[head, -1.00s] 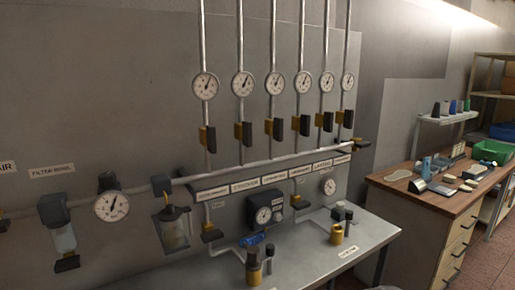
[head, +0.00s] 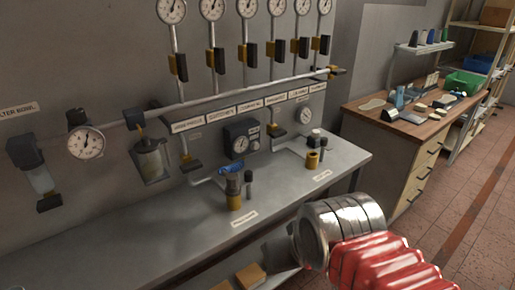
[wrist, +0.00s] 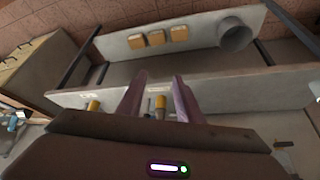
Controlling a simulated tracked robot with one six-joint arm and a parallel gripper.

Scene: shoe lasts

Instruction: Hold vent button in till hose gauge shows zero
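Two brass fittings with dark tops stand on the grey bench (head: 130,228), one left of centre (head: 234,192) and one further right (head: 312,160). A dark box with a round gauge (head: 240,145) is on the wall panel behind them. A second small round gauge (head: 305,115) is to its right. The labels are too small to read, so I cannot tell which part is the vent button or which dial is the hose gauge. In the wrist view, my gripper (wrist: 155,90) has its fingers apart, with a brass fitting (wrist: 160,107) showing between them, apparently beyond the fingertips.
Several gauges with valves hang on vertical pipes above a long horizontal pipe (head: 220,95). A filter bowl (head: 151,160) and another gauge (head: 86,142) are at left. A wooden workbench (head: 400,125) stands at right. A lower shelf holds yellowish blocks (wrist: 157,38) and a grey cylinder (wrist: 235,34).

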